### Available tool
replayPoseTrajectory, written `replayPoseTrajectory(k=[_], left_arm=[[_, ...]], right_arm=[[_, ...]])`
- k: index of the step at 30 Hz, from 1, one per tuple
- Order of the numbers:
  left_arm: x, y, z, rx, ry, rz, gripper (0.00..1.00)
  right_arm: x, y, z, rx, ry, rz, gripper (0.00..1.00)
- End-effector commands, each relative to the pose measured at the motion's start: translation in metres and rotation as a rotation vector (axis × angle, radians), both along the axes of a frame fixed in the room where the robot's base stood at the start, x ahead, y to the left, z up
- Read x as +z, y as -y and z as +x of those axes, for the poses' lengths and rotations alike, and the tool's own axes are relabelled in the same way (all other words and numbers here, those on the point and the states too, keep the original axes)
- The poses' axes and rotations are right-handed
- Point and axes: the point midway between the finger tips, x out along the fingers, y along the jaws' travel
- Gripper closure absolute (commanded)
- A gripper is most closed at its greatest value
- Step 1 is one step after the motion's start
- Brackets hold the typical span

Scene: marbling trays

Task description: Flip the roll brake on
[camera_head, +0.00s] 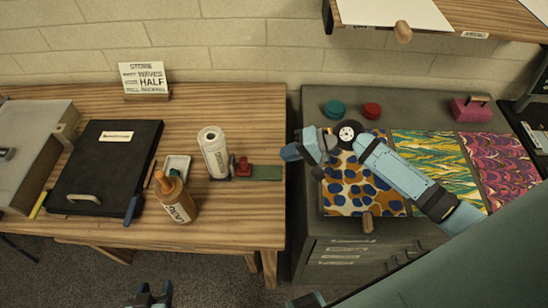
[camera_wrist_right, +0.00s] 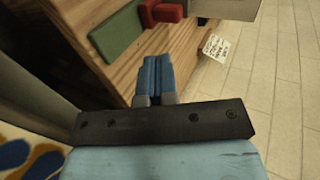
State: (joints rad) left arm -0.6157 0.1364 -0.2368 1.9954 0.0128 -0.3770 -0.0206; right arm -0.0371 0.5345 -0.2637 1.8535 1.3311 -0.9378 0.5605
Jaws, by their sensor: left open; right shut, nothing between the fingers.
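A white paper roll (camera_head: 214,152) stands on the wooden table in the head view. At its right base is a small red part (camera_head: 242,167) beside a flat green block (camera_head: 266,173). These look like the roll brake, but its on or off position is too small to tell. The red part (camera_wrist_right: 162,10) and green block (camera_wrist_right: 117,33) show in the right wrist view. My right gripper (camera_head: 289,152) is shut and empty, just right of the green block and apart from it; its fingers (camera_wrist_right: 153,78) show closed. My left gripper (camera_head: 151,294) is open and empty, low in the head view.
A lettered sign (camera_head: 143,77) stands behind. My right arm crosses the marbled sheets (camera_head: 437,160) on the grey cabinet (camera_head: 310,225).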

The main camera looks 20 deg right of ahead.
Motion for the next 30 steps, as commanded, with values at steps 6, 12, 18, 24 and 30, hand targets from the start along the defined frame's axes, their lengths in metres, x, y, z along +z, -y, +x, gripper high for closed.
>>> replayPoseTrajectory(k=[6, 12, 18, 24, 30], left_arm=[[-0.006, -0.004, 0.001, 0.0, 0.001, 0.007, 0.5], [-0.007, -0.003, 0.001, 0.0, 0.0, 0.005, 0.5], [-0.008, -0.002, 0.001, -0.001, -0.001, 0.005, 0.5], [-0.008, -0.002, 0.0, -0.001, -0.002, 0.005, 0.5], [-0.008, -0.002, 0.001, -0.001, -0.001, 0.003, 0.5]], right_arm=[[0.015, 0.027, -0.013, 0.0, -0.001, -0.003, 1.0], [0.021, 0.033, -0.016, 0.0, -0.001, 0.0, 1.0], [0.022, 0.033, -0.016, 0.0, -0.001, 0.0, 1.0], [0.021, 0.033, -0.016, 0.0, -0.001, 0.0, 1.0], [0.021, 0.033, -0.016, 0.0, -0.001, 0.0, 1.0]])
